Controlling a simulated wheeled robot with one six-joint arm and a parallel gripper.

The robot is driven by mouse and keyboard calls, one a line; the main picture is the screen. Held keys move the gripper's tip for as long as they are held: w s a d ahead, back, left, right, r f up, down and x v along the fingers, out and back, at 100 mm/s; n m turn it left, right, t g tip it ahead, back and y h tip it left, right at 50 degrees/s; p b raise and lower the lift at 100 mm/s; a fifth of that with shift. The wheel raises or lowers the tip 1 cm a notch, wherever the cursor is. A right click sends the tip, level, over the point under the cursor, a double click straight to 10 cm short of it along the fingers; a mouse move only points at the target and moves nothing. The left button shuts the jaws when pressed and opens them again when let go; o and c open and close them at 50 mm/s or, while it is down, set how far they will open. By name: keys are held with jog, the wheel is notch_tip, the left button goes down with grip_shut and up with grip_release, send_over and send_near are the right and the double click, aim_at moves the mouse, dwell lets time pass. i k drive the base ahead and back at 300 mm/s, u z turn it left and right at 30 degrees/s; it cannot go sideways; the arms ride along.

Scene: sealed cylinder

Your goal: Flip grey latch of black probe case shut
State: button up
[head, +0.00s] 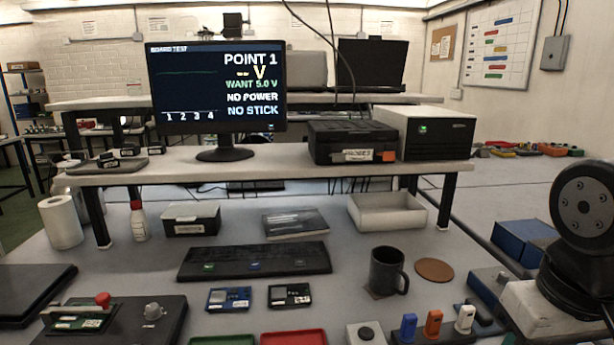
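A black case (352,142) sits on the raised shelf, between the monitor and a pale instrument box. It has a pale label and an orange patch on its front. It looks like the probe case, but the label is too small to read. Its lid looks down. I cannot make out a grey latch on it or tell how one stands. A smaller dark box (191,219) with a pale top stands under the shelf at left. My gripper is not in view.
The monitor (217,88) and instrument box (437,132) flank the case on the shelf (290,160). Below are a white tray (387,212), a dark mug (387,270), a black strip (254,261) and small circuit boards. Coloured pieces crowd the front right.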

aim_at(336, 157)
jog(key=z, duration=2.75)
jog(key=k, duration=1.2)
jog(key=u, duration=2.85)
